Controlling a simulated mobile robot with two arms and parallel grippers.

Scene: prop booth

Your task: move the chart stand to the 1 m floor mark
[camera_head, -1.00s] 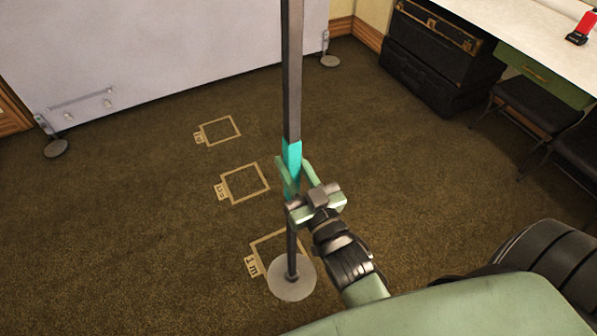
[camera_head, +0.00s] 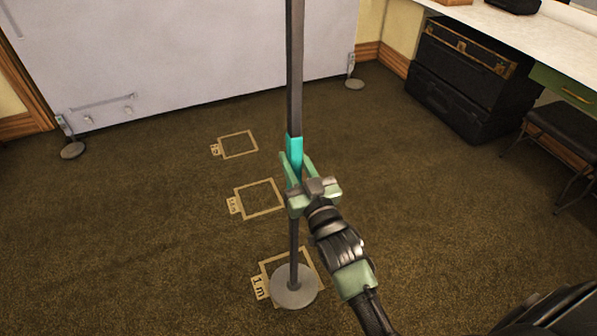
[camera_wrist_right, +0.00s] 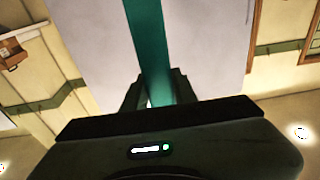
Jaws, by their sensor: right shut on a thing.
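The chart stand (camera_head: 294,70) is a dark upright pole with a teal grip band and a round grey base (camera_head: 295,288). My right gripper (camera_head: 297,170) is shut on the pole at the teal band, which also shows between the fingers in the right wrist view (camera_wrist_right: 148,45). The 1 m floor mark (camera_head: 266,272) is a tan square outline with a label at its left. The base overlaps the mark's lower right part and hides some of its outline. I cannot tell whether the base touches the floor. My left gripper is not in view.
Two more floor marks (camera_head: 258,198) (camera_head: 238,145) lie farther back. A white panel (camera_head: 180,50) on round feet stands behind them. Black cases (camera_head: 455,80), a white counter (camera_head: 540,30) and a dark chair (camera_head: 560,130) are at the right. The carpet at left is clear.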

